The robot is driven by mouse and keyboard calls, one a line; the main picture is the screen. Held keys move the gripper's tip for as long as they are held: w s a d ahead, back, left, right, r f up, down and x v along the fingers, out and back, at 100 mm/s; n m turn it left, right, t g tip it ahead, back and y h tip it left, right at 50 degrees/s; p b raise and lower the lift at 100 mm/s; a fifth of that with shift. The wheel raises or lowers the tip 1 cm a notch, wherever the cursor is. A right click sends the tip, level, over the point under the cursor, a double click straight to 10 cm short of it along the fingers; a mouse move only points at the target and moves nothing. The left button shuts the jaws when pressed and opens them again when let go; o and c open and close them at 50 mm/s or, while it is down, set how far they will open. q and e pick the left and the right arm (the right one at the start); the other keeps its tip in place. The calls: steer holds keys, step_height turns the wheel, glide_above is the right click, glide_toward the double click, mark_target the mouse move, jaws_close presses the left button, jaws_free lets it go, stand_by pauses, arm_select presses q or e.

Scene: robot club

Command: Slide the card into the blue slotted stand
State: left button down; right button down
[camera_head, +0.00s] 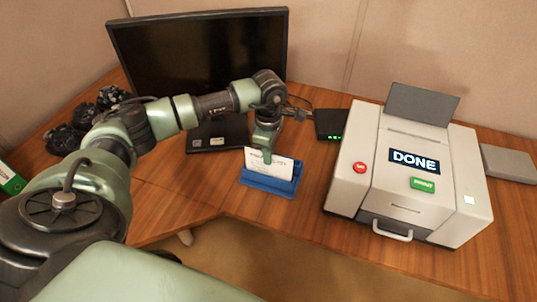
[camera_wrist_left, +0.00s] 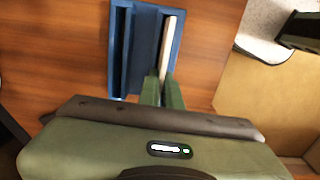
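The white card (camera_head: 275,164) stands upright at the blue slotted stand (camera_head: 270,187) on the wooden table, with printed text along its top edge. My left gripper (camera_head: 267,156) comes down on the card from above. In the left wrist view its two green fingers (camera_wrist_left: 163,92) are closed on the card's edge (camera_wrist_left: 168,45). The card lines up with the right-hand groove of the blue stand (camera_wrist_left: 123,50) there; the other groove is empty. The card's lower edge is hidden, so I cannot tell how deep it sits. My right gripper is not in view.
A grey machine (camera_head: 350,190) showing "DONE" stands right of the stand. A monitor (camera_head: 205,50) and a small black box (camera_head: 328,122) with green lights are behind. The table's front edge (camera_head: 225,214) is close in front of the stand.

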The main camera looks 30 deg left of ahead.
arm_select(q)
steer(key=shift+f+b, duration=0.8)
steer(key=shift+f, duration=0.2)
steer(key=shift+f, duration=0.15)
stand_by(0.5)
steer(key=c, duration=1.1)
jaws_free()
steer(key=shift+c, duration=0.2)
steer(key=shift+r+p, duration=1.8)
steer(key=shift+r, duration=1.8)
steer(key=shift+f, duration=0.1)
